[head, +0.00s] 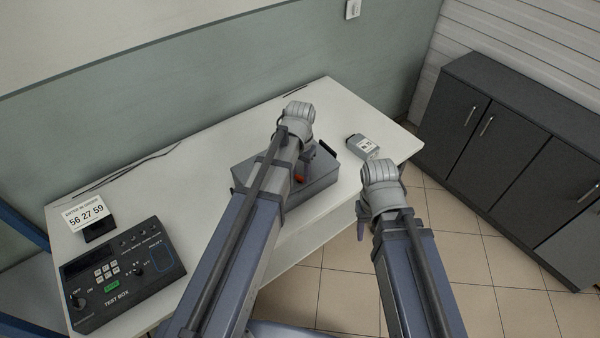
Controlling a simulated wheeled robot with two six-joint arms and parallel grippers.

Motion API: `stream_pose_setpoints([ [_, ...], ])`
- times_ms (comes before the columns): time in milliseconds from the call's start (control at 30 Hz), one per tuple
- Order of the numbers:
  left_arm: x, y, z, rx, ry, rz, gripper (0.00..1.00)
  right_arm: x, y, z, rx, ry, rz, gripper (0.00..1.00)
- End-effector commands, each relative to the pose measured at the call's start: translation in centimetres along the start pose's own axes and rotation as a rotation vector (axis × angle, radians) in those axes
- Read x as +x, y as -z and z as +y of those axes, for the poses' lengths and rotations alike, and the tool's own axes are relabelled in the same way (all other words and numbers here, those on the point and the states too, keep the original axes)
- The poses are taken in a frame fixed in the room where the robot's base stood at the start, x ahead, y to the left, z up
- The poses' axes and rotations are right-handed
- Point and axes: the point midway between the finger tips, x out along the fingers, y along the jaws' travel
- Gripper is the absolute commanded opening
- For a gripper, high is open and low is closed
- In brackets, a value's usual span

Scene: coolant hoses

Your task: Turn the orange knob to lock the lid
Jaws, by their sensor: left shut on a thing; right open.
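A grey box with a closed-looking lid (322,179) sits on the table, with a black part at its back right corner. A small bit of the orange knob (299,179) shows on top of the box, beside my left arm. My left gripper (301,173) is over the lid, pointing down and shut on the orange knob; the arm hides most of the knob and the fingers. My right gripper (361,222) is open, in front of the table's right part and apart from the box. Its fingers are mostly hidden by its own wrist.
A black test box (122,270) and a small number display (85,214) stand on the table's left side. A small grey device (362,146) lies right of the grey box. Dark cabinets (500,140) stand at the right.

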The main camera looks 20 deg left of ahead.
Motion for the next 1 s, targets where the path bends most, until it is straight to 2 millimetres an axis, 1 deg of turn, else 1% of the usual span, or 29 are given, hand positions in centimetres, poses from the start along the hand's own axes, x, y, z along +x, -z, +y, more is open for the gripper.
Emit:
stream_pose_setpoints([
  [200,0.0,-0.01,0.0,0.177,0.0,0.0,0.0,0.0,0.0,0.0,0.0,0.0,0.0,0.5],
  [500,0.0,0.0,0.0,0.342,0.0,0.0,0.0,0.0,0.0,0.0,0.0,0.0,0.0,0.5],
  [700,0.0,0.0,0.0,0.397,0.0,0.0,0.0,0.0,0.0,0.0,0.0,0.0,0.0,0.5],
  [1000,0.0,0.0,0.01,0.42,0.0,0.0,0.0,0.0,0.0,0.0,0.0,0.0,0.0,0.5],
])
